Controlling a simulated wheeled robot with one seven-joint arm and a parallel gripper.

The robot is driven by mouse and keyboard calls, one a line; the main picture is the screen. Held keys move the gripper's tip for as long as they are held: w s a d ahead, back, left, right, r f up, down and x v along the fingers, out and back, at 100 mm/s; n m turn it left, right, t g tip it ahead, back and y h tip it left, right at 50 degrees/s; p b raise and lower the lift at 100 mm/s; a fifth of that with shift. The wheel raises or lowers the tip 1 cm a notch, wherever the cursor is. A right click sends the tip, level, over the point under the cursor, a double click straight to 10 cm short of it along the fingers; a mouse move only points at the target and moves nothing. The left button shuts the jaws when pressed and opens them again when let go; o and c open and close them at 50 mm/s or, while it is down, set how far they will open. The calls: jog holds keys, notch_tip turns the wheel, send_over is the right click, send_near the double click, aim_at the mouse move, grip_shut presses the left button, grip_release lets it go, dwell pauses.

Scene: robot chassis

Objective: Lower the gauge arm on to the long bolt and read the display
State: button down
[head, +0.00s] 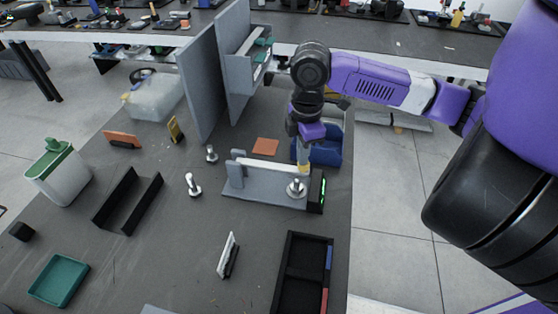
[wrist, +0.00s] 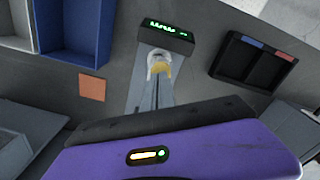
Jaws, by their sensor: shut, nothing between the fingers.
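The gauge (head: 234,190) is a grey base with a pale bar (head: 268,179) along it and a black display (head: 317,190) with lit green marks at its right end. The display also shows in the wrist view (wrist: 166,33), too small to read. A silver bolt (head: 297,187) stands at the gauge's right end, near the display. My gripper (head: 303,168) points down just above this bolt, its yellowish fingertips (wrist: 160,68) shut and empty. I cannot tell whether they touch the bar or the bolt. Two more bolts stand left of the gauge, one nearer (head: 193,186), one farther (head: 211,154).
A black divided tray (head: 283,268) lies in front of the gauge, a blue bin (head: 326,150) behind it. A tall grey panel (head: 201,85) stands at the back left. A black channel (head: 127,203) and green tray (head: 58,280) lie left. The table between bolts and channel is clear.

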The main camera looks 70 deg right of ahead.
jog(key=shift+f, duration=0.1)
dwell(0.3)
jog(key=shift+r+p, duration=2.85)
jog(key=shift+r, duration=0.7)
